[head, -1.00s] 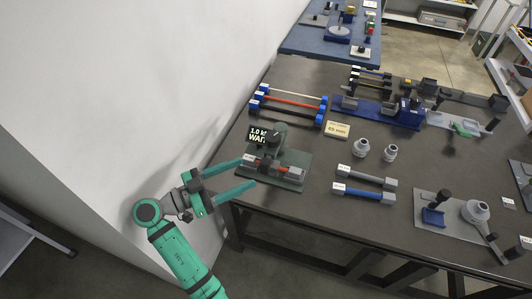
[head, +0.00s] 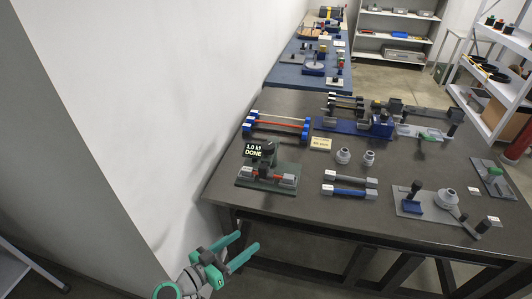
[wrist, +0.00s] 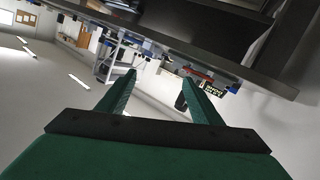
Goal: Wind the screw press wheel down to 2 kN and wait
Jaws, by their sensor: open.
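The screw press (head: 266,178) stands at the left front corner of the dark table, a green base with a red and grey sample across it. Its display (head: 259,150) reads 1.0 kN and DONE. The dark wheel sits just behind and beside the display and is only partly clear. My gripper (head: 248,241) is open and empty, below and in front of the press, off the table edge and apart from it. In the wrist view my two fingers (wrist: 159,77) are spread, with the display (wrist: 211,89) small and turned beyond the right finger.
The dark table (head: 300,205) holds blue and grey samples (head: 349,192), two grey fittings (head: 356,157), a card (head: 320,144) and a grey plate with tools (head: 425,200). A white wall (head: 150,110) runs close on the left. A blue table (head: 285,70) stands behind.

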